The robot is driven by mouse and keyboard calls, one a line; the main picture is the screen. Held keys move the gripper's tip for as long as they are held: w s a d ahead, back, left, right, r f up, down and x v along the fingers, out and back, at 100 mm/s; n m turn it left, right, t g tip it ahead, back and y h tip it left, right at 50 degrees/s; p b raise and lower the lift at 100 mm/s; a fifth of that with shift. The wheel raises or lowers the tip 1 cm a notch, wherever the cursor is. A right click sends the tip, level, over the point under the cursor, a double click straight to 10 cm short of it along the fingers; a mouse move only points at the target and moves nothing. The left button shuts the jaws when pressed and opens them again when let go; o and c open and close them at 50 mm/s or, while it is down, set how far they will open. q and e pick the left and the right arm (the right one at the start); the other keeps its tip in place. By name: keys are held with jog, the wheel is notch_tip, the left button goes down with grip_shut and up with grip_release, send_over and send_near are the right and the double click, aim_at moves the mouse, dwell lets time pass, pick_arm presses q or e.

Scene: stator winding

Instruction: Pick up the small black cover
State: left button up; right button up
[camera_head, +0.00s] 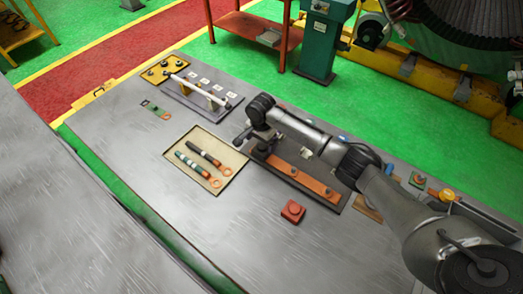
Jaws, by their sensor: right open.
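My right gripper (243,136) is in the middle of the grey table, at the left end of my right arm. A small dark piece (264,147) shows just right of the gripper, at that end of the plate. It may be the small black cover, but it is too small and too close to my arm to tell. I see nothing held between the fingers. My left gripper is not in view.
A beige tray (235,183) holds a black and a green cable with ring ends. A dark plate with a white handle (203,92) and a yellow plate (152,76) lie behind. A red block (293,211) lies in front. The table's left front is clear.

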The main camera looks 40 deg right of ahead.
aim_at(262, 146)
jog(key=shift+s+f+b, duration=0.1)
jog(key=shift+f+b, duration=0.3)
jog(key=shift+f, duration=2.4)
jog(key=shift+c, duration=0.3)
jog(key=c, duration=0.9)
jog(key=shift+r, duration=0.2)
jog(key=shift+c, duration=0.2)
